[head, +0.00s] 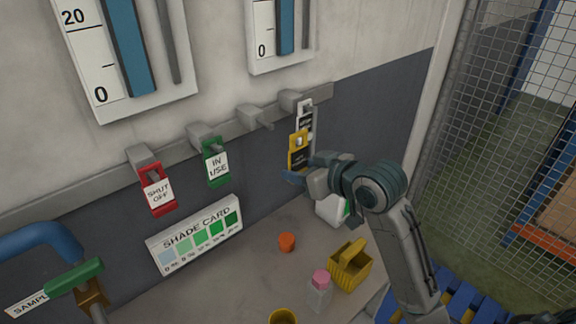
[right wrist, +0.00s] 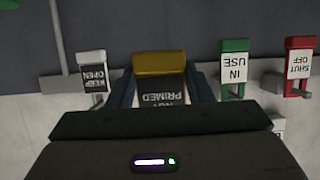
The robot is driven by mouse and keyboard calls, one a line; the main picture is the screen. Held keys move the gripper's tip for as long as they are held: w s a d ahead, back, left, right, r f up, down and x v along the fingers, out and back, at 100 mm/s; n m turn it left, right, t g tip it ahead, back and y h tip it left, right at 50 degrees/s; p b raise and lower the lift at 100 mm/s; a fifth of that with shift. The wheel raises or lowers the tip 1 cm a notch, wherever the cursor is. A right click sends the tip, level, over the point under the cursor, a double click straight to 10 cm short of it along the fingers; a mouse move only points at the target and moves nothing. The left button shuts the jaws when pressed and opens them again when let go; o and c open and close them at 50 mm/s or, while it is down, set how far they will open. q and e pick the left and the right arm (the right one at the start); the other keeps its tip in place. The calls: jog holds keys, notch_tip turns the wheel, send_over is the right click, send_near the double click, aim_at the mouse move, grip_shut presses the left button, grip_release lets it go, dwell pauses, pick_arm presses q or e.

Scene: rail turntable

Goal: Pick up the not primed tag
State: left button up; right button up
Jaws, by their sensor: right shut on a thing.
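The not primed tag (head: 298,152) is yellow with a dark label. It also shows upside down in the right wrist view (right wrist: 160,64), between the two fingers. My right gripper (head: 297,176) is shut on this tag, low on its body. In the head view the tag is in front of the wall rail and partly covers the keep open tag behind it. A bare peg (head: 256,116) shows to its left, with no tag on it. My left gripper is not in view.
The keep open tag (head: 305,116), in use tag (head: 215,163) and shut off tag (head: 157,190) hang from the rail. Below stand a shade card (head: 196,236), an orange cap (head: 287,242), a pink-capped bottle (head: 319,291) and a yellow basket (head: 350,268). A mesh fence (head: 500,110) is at right.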

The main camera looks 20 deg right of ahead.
jog(key=s+d+p, duration=0.1)
jog(key=s+d, duration=0.1)
jog(key=s, duration=0.4)
dwell(0.3)
jog(key=shift+d, duration=0.1)
jog(key=shift+r+p, duration=0.15)
jog(key=shift+p, duration=0.2)
jog(key=shift+r+p, duration=0.25)
jog(key=shift+p, duration=0.2)
